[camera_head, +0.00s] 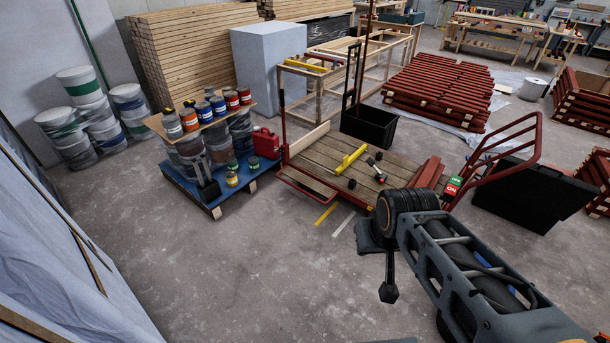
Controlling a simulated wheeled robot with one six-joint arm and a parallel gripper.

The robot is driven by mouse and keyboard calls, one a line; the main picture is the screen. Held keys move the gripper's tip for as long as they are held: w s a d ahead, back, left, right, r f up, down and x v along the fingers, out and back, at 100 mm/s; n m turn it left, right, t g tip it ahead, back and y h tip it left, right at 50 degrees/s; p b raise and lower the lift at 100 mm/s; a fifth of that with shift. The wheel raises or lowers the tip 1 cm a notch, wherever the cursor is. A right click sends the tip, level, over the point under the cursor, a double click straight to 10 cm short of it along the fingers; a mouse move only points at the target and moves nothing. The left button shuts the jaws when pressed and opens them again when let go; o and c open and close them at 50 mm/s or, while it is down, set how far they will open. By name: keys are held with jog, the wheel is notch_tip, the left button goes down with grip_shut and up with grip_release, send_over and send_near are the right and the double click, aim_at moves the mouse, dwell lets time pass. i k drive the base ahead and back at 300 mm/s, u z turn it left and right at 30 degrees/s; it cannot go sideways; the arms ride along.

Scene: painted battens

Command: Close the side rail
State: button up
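A flatbed cart (345,158) with a plank deck and red frame stands in the middle of the view. A wooden side board (308,184) in a red frame sits low at its front left edge, outside the deck, and looks folded down. A pale board (309,138) stands upright at the deck's left back edge. Which one is the side rail is not certain. My arm reaches in from the lower right. My gripper (388,272) is in front of the cart, pointing down, apart from the boards. Its fingers are too dark and overlapped to read.
A yellow level (351,158) and a red-black tool (376,171) lie on the deck. A blue pallet (205,191) with paint cans and a red jerrycan (266,143) stands close left. A black case (530,193) stands right. The floor (240,270) in front is clear.

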aim_at(319, 188)
jog(key=i, duration=1.1)
jog(key=u, duration=2.1)
jog(key=i, duration=1.2)
jog(key=z, duration=2)
jog(key=i, duration=0.5)
jog(key=z, duration=0.05)
